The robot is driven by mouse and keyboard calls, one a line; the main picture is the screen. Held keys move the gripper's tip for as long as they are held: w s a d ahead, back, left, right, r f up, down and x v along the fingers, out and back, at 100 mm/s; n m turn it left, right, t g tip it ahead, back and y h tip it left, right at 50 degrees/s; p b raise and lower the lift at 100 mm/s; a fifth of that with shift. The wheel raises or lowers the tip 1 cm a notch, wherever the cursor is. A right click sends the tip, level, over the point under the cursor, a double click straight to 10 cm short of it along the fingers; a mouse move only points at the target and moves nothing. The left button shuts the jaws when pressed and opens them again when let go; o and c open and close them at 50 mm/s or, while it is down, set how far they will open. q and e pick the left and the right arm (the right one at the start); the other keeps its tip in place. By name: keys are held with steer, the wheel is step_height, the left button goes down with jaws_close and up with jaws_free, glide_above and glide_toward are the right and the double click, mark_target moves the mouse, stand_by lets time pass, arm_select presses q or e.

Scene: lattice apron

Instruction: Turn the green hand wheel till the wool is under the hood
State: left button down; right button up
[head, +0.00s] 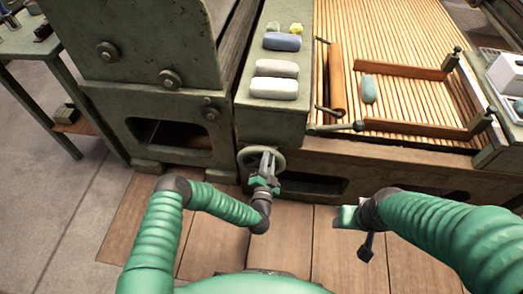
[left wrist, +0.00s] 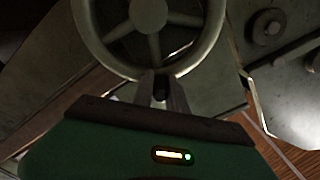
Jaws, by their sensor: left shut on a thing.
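The green hand wheel (head: 280,154) is on the front of the machine, below a green ledge. In the left wrist view the wheel (left wrist: 210,40) shows its rim, hub and spokes. My left gripper (head: 268,162) is shut on the wheel's rim; the left wrist view shows its fingers (left wrist: 161,88) at the rim's lower edge. A pale green roll (head: 369,88), perhaps the wool, lies on the slatted lattice (head: 400,30) between wooden bars. I cannot tell which part is the hood. My right gripper (head: 347,216) hangs above the floor, away from the wheel; its jaws are unclear.
A blue-grey roll (head: 282,41) and two pale rolls (head: 277,68) (head: 274,88) lie on the ledge (head: 270,118), with small green and yellow pieces behind. A tall green machine frame (head: 130,25) stands left of the wheel. A lever with a dark knob (head: 358,126) juts out to its right.

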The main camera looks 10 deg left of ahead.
mark_target(278, 158)
arm_select(q)
steer(key=shift+d+f, duration=0.25)
steer(key=d+f, duration=0.1)
steer(key=d+f+b, duration=0.1)
steer(key=shift+s+d+b, duration=0.1)
steer(key=shift+d+b, duration=0.2)
steer(key=shift+d, duration=0.15)
